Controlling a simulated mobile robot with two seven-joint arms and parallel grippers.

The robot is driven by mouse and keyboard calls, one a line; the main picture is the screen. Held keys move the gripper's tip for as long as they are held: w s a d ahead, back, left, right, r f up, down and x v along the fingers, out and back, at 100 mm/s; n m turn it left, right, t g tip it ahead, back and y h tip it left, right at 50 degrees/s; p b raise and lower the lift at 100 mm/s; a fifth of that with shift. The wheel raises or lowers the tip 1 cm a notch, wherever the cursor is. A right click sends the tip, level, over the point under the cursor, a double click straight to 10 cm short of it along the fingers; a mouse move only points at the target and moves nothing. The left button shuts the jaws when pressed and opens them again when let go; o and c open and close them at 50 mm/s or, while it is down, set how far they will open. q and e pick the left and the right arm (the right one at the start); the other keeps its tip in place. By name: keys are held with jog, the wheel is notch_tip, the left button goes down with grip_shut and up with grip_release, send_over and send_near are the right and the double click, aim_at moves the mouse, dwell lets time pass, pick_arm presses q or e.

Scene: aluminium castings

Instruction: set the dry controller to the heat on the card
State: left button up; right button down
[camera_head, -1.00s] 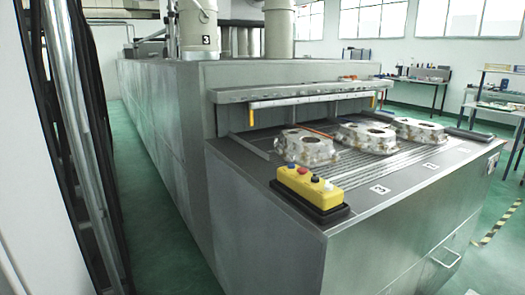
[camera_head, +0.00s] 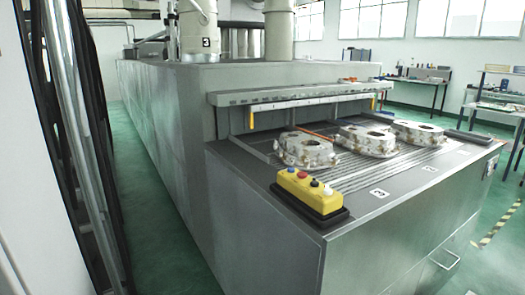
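No dry controller with a heat setting and no card can be made out in the head view. A long grey oven-like machine (camera_head: 165,130) runs back from the middle. A yellow control box (camera_head: 309,190) with several coloured buttons sits on the near left corner of its front bed. I cannot tell whether this box belongs to the controller. Neither of my grippers shows in this view.
Green floor (camera_head: 150,190) lies free along the machine's left side. Black cables and pipes (camera_head: 75,150) stand close at the left. Workbenches (camera_head: 425,82) stand at the back right.

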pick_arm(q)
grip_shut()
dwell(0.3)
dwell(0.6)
